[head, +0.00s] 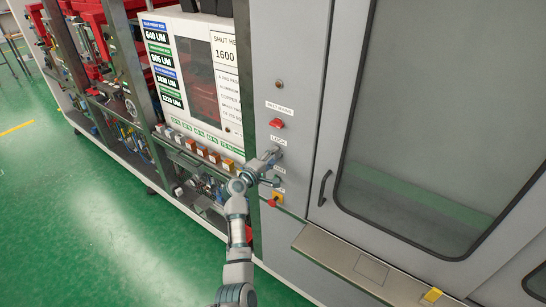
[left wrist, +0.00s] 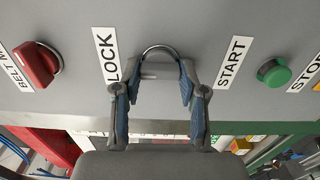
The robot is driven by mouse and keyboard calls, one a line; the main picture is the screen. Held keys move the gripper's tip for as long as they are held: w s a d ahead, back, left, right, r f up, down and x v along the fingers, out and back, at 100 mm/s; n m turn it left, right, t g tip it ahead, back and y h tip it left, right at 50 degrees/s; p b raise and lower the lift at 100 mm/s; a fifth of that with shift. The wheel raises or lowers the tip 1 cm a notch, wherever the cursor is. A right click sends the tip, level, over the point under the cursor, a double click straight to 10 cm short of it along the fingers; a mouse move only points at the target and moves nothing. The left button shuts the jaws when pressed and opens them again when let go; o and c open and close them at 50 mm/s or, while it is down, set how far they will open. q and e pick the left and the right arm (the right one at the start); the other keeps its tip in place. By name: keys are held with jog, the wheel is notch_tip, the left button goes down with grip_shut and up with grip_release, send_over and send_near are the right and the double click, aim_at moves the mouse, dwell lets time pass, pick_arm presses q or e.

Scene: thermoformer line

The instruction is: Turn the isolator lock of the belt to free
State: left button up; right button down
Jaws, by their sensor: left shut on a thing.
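The isolator lock (left wrist: 158,50) is a grey rounded piece on the grey panel, beside the LOCK label (left wrist: 105,55). My left gripper (left wrist: 160,78) is shut on it, with one blue-grey finger on each side. In the head view my left gripper (head: 272,160) reaches the panel just below the LOCK label (head: 278,141) and mostly hides the lock. Which way the lock is turned cannot be told clearly. The red belt mains knob (head: 277,123) sits above the lock; it also shows in the left wrist view (left wrist: 38,62). My right gripper is not in view.
The green START button (left wrist: 273,72) is close to my fingers on the other side. A red button on a yellow base (head: 276,200) sits lower on the panel. A door handle (head: 325,188) stands out to the right. Open green floor (head: 110,240) lies at left.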

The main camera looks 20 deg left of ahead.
pick_arm(q)
jog(key=o, duration=0.9)
jog(key=shift+o, duration=1.2)
jog(key=shift+w+f, duration=0.2)
jog(key=shift+w, duration=0.05)
jog(key=shift+s, duration=0.1)
jog(key=v, duration=1.2)
